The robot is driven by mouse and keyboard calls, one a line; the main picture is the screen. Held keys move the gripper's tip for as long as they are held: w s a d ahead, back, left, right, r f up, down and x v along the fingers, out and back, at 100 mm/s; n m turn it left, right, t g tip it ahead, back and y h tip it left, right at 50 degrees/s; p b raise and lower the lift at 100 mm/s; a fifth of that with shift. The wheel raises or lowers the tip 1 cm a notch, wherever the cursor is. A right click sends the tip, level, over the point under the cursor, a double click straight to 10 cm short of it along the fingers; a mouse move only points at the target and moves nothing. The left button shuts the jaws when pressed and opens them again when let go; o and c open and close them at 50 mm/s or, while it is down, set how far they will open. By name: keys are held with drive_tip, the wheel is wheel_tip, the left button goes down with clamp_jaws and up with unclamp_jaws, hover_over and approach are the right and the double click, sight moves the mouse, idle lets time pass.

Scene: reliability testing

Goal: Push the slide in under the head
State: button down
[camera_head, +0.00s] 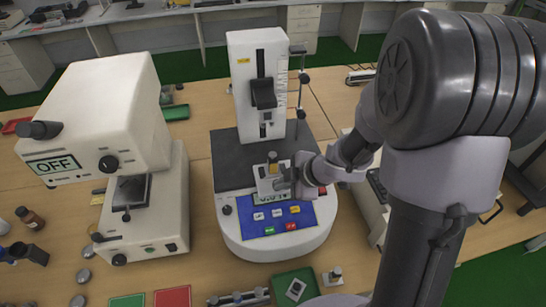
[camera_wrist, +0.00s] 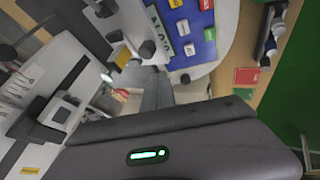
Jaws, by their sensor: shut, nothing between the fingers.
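The slide (camera_head: 266,185) is a light metal block with a yellow part on top, at the front of the middle machine's dark bed, just behind its display. In the wrist view the slide (camera_wrist: 116,40) has a dark round knob. The head (camera_head: 263,94) is a black carriage on the white column, above and behind the slide; it also shows in the wrist view (camera_wrist: 58,112). My gripper (camera_head: 285,181) is shut and empty, at the slide's right front. Its fingers also show in the wrist view (camera_wrist: 157,85). I cannot tell whether they touch the slide.
A blue button panel (camera_head: 268,219) lies in front of the slide. A white machine (camera_head: 95,115) reading OFF stands at the left. Green (camera_head: 127,301) and red (camera_head: 172,297) trays lie at the front. The dark bed (camera_head: 232,160) is bare left of the slide.

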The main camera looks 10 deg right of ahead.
sight(259, 180)
drive_tip(key=b+x, duration=0.4)
drive_tip(key=x, duration=0.4)
drive_tip(key=shift+s+f, duration=0.1)
drive_tip(key=shift+f, duration=0.15)
drive_tip(key=w, duration=0.3)
drive_tip(key=shift+w+a+r, duration=0.1)
drive_tip(key=shift+w, duration=0.6)
drive_tip(key=shift+w+r+p, duration=0.1)
drive_tip(key=shift+p, duration=0.35)
